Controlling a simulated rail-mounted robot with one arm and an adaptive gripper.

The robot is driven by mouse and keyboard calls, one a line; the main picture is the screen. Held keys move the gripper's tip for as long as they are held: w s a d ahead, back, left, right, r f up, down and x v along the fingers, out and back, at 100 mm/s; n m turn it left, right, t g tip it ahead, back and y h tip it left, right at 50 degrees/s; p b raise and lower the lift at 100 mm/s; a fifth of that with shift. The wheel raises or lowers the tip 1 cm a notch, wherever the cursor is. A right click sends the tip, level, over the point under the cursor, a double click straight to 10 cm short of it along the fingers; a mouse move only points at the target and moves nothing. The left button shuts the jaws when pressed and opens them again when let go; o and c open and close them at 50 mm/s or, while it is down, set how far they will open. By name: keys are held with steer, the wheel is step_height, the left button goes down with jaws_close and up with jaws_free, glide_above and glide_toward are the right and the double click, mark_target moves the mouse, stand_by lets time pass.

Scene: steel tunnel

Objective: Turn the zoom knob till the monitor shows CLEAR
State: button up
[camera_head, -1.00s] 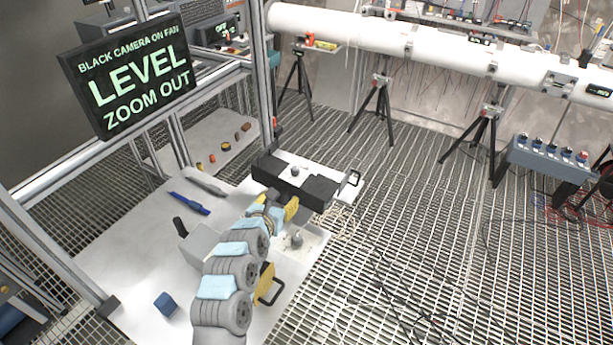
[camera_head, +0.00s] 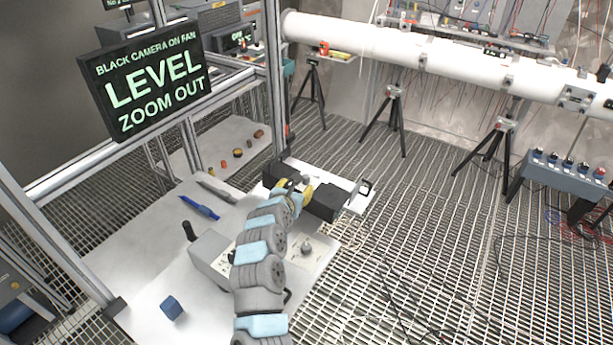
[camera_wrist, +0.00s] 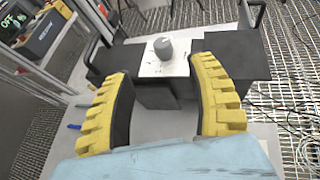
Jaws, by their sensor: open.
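The monitor (camera_head: 150,80) at upper left reads BLACK CAMERA ON FAN, LEVEL, ZOOM OUT. A black device (camera_head: 322,204) with a white middle plate stands at the far end of the bench. A grey knob (camera_wrist: 163,48) stands on that plate; no label on it is readable. My gripper (camera_head: 295,186) has yellow ridged fingers and is at this device. In the wrist view my gripper (camera_wrist: 168,108) is open and empty, fingers wide apart, with the knob ahead, between their lines and apart from them. A second grey knob (camera_head: 306,246) sits on a pale box beside my arm.
A blue block (camera_head: 171,307), a blue tool (camera_head: 199,208) and a black handle (camera_head: 188,231) are on the bench left of my arm. A metal frame post (camera_head: 275,90) rises behind the device.

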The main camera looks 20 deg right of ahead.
mark_target(306, 177)
steer(key=x, duration=0.5)
steer(key=shift+d+r, duration=0.1)
steer(key=shift+w+d+f, duration=0.25)
steer(key=shift+w+f, duration=0.05)
steer(key=shift+w, duration=0.25)
steer(key=shift+w+d+f, duration=0.25)
steer(key=shift+w+d, duration=0.15)
steer(key=shift+d, duration=0.15)
steer(key=shift+w+f, duration=0.2)
steer(key=shift+w, duration=0.05)
steer(key=shift+w+d+f+b, duration=0.15)
steer(key=shift+w+d+b, duration=0.15)
steer(key=shift+w, duration=0.2)
steer(key=shift+w+d+f, duration=0.15)
steer(key=shift+w+d, duration=0.15)
steer(key=shift+d, duration=0.05)
jaws_close()
